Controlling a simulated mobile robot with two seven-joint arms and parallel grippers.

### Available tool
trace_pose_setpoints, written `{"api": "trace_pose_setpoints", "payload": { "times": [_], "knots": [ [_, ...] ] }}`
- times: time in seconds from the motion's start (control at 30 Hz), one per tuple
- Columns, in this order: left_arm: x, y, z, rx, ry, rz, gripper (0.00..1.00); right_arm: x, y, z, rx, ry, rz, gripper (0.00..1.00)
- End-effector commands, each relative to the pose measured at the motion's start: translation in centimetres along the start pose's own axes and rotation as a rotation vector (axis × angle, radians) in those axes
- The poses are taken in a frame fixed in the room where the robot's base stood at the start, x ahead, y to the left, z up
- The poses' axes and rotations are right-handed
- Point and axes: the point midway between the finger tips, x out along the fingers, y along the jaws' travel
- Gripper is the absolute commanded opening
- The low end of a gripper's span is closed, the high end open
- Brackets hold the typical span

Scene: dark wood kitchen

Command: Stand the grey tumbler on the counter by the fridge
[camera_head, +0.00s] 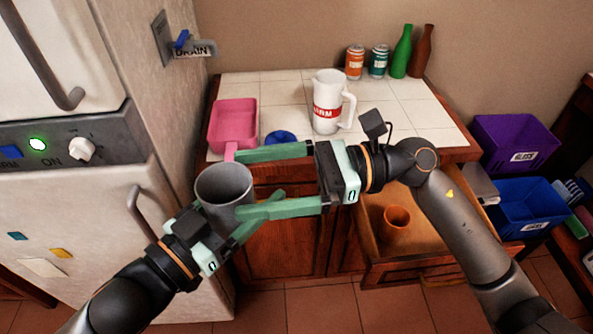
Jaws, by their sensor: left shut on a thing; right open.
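The grey tumbler (224,183) is upright with its open mouth up, in front of the counter's left end beside the fridge. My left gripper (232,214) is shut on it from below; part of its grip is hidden. My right gripper (243,184) is open, its two green fingers pointing left, one above and one below the tumbler's right side in the picture. I cannot tell whether they touch it. The white-tiled counter (270,92) stands right of the fridge (75,215).
On the counter are a pink pan (234,118), a blue round item (281,137), a white jug (328,105), two cans (355,62) and two bottles (402,55). An open drawer (440,262) holds an orange cup (397,222). Purple (512,142) and blue (530,210) bins stand right.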

Motion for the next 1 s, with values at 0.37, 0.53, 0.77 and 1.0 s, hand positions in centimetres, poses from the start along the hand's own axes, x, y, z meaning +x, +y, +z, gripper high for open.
{"api": "trace_pose_setpoints", "payload": {
  "times": [0.37, 0.53, 0.77, 1.0],
  "knots": [
    [0.0, 0.0, 0.0, 0.0, 0.001, 0.0, 0.12, 4.3, 0.0, 0.0, 0.001, -0.001, -0.001, 1.0],
    [0.0, 0.0, 0.0, 0.0, 0.001, 0.0, 0.12, 4.5, 0.0, 0.0, 0.002, 0.0, -0.001, 1.0],
    [0.0, 0.0, 0.0, 0.0, 0.001, 0.0, 0.12, 4.5, 0.0, 0.0, 0.002, -0.001, -0.002, 0.9],
    [0.0, 0.0, 0.0, 0.0, 0.001, 0.001, 0.12, 4.4, -0.1, 0.0, 0.003, -0.001, -0.003, 0.63]
  ]
}}
